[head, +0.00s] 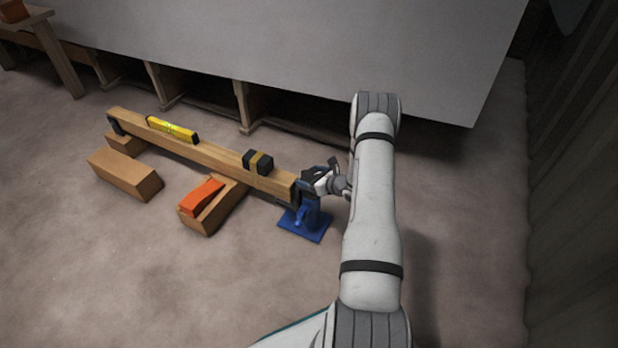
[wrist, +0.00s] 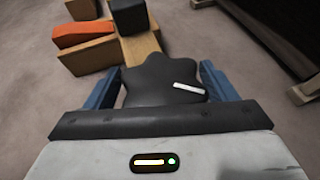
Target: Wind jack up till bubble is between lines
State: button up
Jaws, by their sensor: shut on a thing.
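A blue jack (head: 306,222) stands on the floor under the right end of a wooden beam (head: 215,158). My gripper (head: 320,180) is at the top of the jack. In the wrist view, its two blue fingers are shut on a black lobed knob (wrist: 160,80), one on each side. The knob has a white mark (wrist: 188,88) on its right part. A yellow spirit level (head: 172,129) lies along the beam towards its left end. Its vial is too small to show where the bubble sits against the lines.
A black block with a tan band (head: 257,162) sits on the beam. An orange wedge (head: 202,196) rests on a wooden block (head: 212,217) by the beam, and another block (head: 124,172) lies at left. A large grey panel (head: 300,50) overhangs behind. The front floor is clear.

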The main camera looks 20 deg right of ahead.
jog(key=shift+a+n+y, duration=0.15)
jog(key=shift+n+y, duration=0.15)
jog(key=shift+y, duration=0.1)
jog(key=shift+c, duration=0.4)
jog(key=shift+f, duration=0.1)
jog(key=shift+n+y, duration=0.3)
jog(key=shift+d+n+g+y+b, duration=0.2)
jog(key=shift+n+g+y+b, duration=0.4)
jog(key=n+g+y+b, duration=0.2)
jog(key=n+g+y, duration=0.1)
jog(key=shift+f+n, duration=0.15)
jog(key=shift+n, duration=0.25)
jog(key=shift+s+a+n+g+y+b, duration=0.1)
jog(key=shift+n+g+y+b, duration=1.1)
jog(key=shift+n+g, duration=0.3)
jog(key=o, duration=0.7)
jog(key=shift+c, duration=0.2)
